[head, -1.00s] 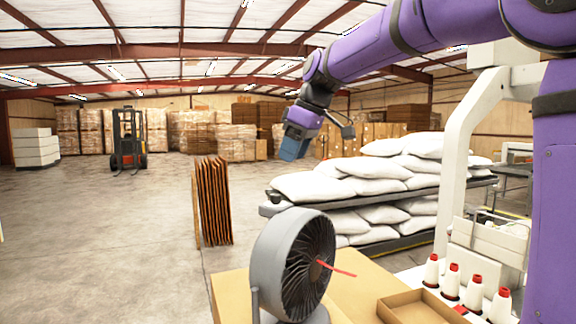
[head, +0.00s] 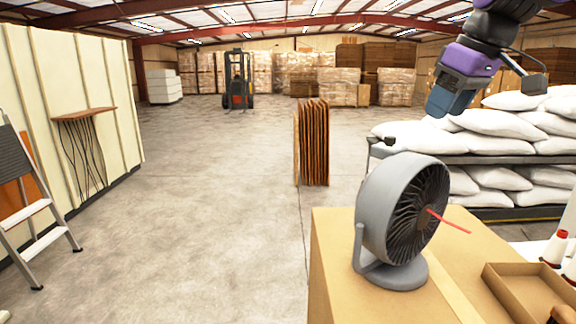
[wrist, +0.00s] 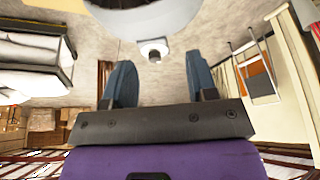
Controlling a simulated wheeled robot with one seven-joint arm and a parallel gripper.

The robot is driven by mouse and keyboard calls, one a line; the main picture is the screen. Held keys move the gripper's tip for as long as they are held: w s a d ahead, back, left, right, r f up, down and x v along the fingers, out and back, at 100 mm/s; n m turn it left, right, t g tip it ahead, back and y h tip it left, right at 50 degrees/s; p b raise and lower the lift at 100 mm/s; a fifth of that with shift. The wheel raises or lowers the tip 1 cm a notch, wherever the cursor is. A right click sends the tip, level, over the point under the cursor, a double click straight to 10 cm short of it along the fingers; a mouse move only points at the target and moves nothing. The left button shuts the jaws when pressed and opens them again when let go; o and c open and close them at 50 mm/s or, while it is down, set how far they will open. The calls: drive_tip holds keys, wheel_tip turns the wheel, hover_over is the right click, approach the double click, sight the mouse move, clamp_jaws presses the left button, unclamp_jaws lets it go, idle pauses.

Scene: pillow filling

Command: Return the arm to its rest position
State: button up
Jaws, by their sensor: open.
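My gripper (head: 447,103) is at the upper right of the head view, at the end of my purple arm, pointing down and to the left. In the wrist view its two blue-grey fingers (wrist: 160,84) stand apart with nothing between them. In the head view it shows above and beyond the grey fan (head: 403,215), in front of the stacked white sacks (head: 520,122). I see no contact with either.
The fan stands on a cardboard-coloured box top (head: 335,262), near a shallow open tray (head: 520,290) and white bottles with red caps (head: 558,247). Upright cardboard sheets (head: 312,143) and a forklift (head: 238,80) stand farther back. A stepladder (head: 35,205) is at left. The middle floor is clear.

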drive_tip(key=s+d+f+m+h, duration=0.1)
drive_tip(key=s+f+m, duration=0.2)
drive_tip(key=s+f, duration=0.3)
drive_tip(key=s+d+f+m+t+h, duration=0.1)
drive_tip(key=s+f+m, duration=0.2)
drive_tip(key=s, duration=1)
wheel_tip(320, 180, down, 4)
drive_tip(key=shift+s+d+r, duration=0.1)
drive_tip(key=shift+s+d, duration=0.15)
drive_tip(key=shift+s, duration=0.05)
